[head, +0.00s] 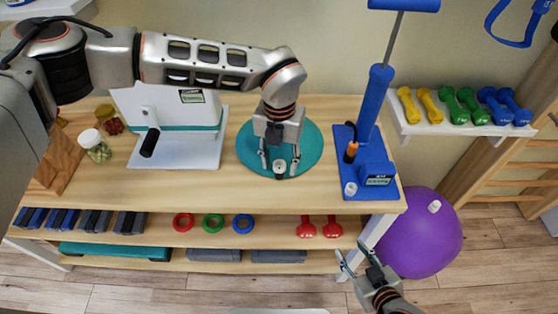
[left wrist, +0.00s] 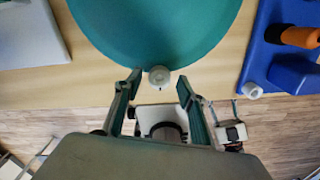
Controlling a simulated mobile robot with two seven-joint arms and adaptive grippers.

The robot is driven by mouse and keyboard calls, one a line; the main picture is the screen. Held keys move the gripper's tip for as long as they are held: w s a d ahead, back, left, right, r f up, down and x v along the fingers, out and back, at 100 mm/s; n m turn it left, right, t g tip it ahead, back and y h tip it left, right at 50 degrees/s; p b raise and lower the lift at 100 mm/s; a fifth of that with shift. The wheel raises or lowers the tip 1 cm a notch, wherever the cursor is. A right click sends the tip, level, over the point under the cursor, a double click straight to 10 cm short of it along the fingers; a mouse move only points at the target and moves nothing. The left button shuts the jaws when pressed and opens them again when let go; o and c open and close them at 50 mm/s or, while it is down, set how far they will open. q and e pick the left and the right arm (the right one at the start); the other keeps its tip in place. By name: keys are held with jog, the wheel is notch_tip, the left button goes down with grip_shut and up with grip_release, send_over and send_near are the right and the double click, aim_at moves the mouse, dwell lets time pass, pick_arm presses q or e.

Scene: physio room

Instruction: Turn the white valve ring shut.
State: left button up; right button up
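The small white valve ring (head: 279,167) sits at the front edge of the round teal cushion (head: 308,140) on the table. It also shows in the left wrist view (left wrist: 159,75), at the cushion's near rim. My left gripper (head: 279,173) points down over that rim. Its fingers are open, one on each side of the ring, with a visible gap on both sides in the left wrist view. My right gripper (head: 351,254) is open and empty, low in front of the table's right end, well away from the ring.
A blue pump stand (head: 371,133) with an orange-topped piece and another small white piece (head: 351,188) stands right of the cushion. A white machine with a black handle (head: 150,142) stands left. A purple ball (head: 423,240) is at the lower right. The wooden tabletop (head: 240,187) in front is clear.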

pick_arm(q)
jog(key=shift+r, duration=0.1)
notch_tip(320, 180, up, 12)
dwell(0.7)
dwell(0.4)
